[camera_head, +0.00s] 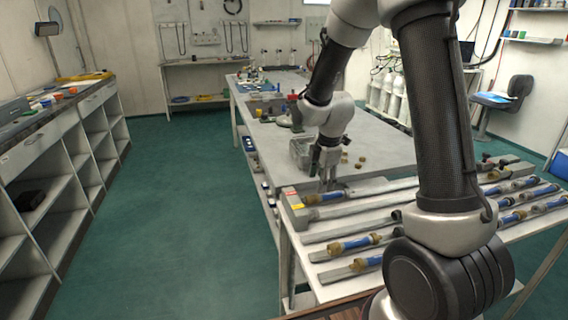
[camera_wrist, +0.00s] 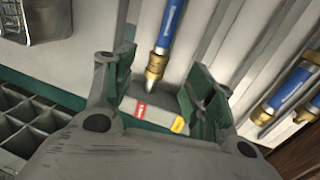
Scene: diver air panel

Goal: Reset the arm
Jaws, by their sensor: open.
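My gripper (camera_head: 326,184) hangs from my arm, pointing down over the near left part of the grey workbench. In the wrist view my gripper (camera_wrist: 168,90) has its two fingers spread wide with nothing held between them. Below and between the fingers lies a blue fitting with brass ends (camera_wrist: 168,32), beside a grey block with red and yellow labels (camera_wrist: 152,112). The same labelled block (camera_head: 294,209) shows in the head view at the bench's left edge, just left of my gripper. I cannot tell whether the fingers touch anything.
Several blue-and-brass fittings (camera_head: 357,244) lie on grey rails along the near bench. A metal bin (camera_head: 301,152) and small brass pieces (camera_head: 361,160) sit just behind my gripper. Open shelves (camera_head: 60,190) line the left wall. Green floor (camera_head: 180,215) between is clear.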

